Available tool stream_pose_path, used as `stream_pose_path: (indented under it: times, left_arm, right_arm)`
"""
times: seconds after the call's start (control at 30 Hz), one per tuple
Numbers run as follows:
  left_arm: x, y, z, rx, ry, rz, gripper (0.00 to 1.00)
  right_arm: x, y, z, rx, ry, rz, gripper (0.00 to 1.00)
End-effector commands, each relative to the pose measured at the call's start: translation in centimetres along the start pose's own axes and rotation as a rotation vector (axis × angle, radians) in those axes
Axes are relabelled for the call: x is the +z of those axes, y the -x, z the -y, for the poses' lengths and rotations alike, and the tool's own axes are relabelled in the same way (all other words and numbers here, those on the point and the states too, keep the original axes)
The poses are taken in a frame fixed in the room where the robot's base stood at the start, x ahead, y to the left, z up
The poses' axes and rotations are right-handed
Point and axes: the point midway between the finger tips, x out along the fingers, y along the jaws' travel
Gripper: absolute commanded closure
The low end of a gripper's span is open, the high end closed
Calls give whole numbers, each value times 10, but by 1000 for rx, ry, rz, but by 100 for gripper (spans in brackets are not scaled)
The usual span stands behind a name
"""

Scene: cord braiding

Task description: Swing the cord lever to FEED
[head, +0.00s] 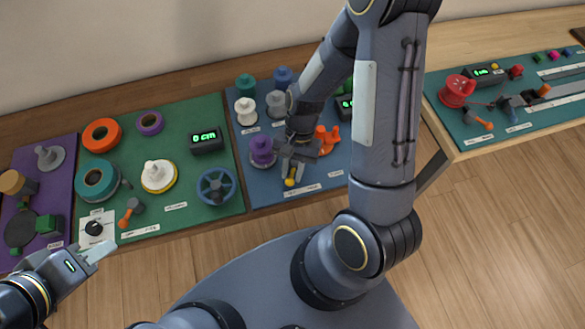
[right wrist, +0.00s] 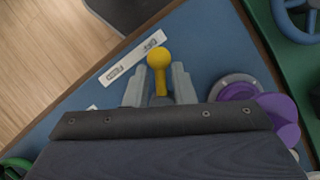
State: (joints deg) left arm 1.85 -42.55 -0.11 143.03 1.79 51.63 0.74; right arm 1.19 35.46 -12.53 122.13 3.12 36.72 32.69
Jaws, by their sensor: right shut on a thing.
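The cord lever, with a round yellow knob (head: 290,182), stands on the blue board (head: 236,132) near its front edge. The knob (right wrist: 159,60) also shows in the right wrist view, between the fingers. A white two-word label plate (head: 305,190) lies in front of the lever; its words are too small to read surely. My right gripper (head: 293,172) is shut on the lever just below the knob. The lever's base is hidden by the gripper. My left gripper (head: 97,252) hangs by the front edge at the left, apart from the lever; its finger gap is unclear.
Grey, white and teal spools stand behind. A green board (head: 190,170) with a blue handwheel (head: 216,186) adjoins at the left.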

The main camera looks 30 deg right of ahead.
Motion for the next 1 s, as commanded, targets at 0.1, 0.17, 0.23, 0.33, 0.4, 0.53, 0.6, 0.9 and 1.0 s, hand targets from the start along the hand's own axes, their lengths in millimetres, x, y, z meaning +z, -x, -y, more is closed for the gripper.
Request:
stream_pose_path:
  times: [0.1, 0.17, 0.23, 0.33, 0.4, 0.53, 0.6, 0.9, 1.0]
  left_arm:
    - [0, 0, 0, 0, 0, 0, 64]
    - [0, 0, 0, 0, 0, 0, 64]
    - [0, 0, 0, 0, 0, 0, 64]
    - [0, -1, 0, 0, 0, 0, 64]
    - [1, -1, 1, 0, 0, 0, 64]
    - [1, -3, 1, 0, 0, 0, 64]
    - [2, -4, 2, 0, 0, 0, 64]
    - [4, -9, 4, 0, 0, 0, 64]
    - [5, -10, 5, 0, 0, 0, 64]
  right_arm:
    - [0, 0, 0, 1, 3, 0, 100]
    - [0, 0, 0, 3, 9, 0, 100]
    - [0, 0, 0, 8, 23, 0, 100]
    - [0, 0, -2, 22, 56, 0, 100]
    - [0, 0, -3, 36, 89, 2, 100]
    - [-1, 0, -5, 71, 173, 4, 100]
    - [-2, 0, -7, 93, 228, 6, 100]
    - [-5, 2, -16, 202, 489, 14, 100]
    - [-6, 2, -18, 239, 577, 18, 100]
